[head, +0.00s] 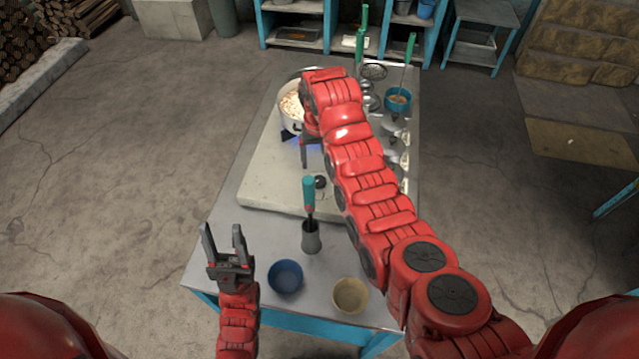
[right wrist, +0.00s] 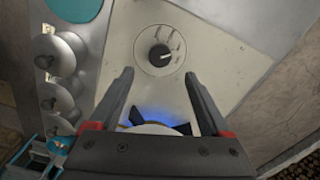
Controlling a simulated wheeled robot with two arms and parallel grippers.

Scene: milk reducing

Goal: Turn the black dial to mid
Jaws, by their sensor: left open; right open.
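The black dial (right wrist: 159,55) sits in a round marked plate on the pale stove slab in the right wrist view, ahead of my right gripper. In the head view a dark round knob (head: 320,182) shows near the slab's front, just below my right gripper. My right gripper (right wrist: 157,82) is open and empty, its fingers apart with the dial beyond and between their tips. In the head view it points down over the slab (head: 270,190), partly hidden by my arm. My left gripper (head: 222,232) is open and empty at the table's front left.
A white pot (head: 291,106) with pale contents stands over a blue flame (right wrist: 155,117). A teal-handled tool stands in a grey cup (head: 311,238). A blue bowl (head: 285,276) and a beige bowl (head: 350,294) are at the front. Utensils and a teal cup (head: 398,101) line the right side.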

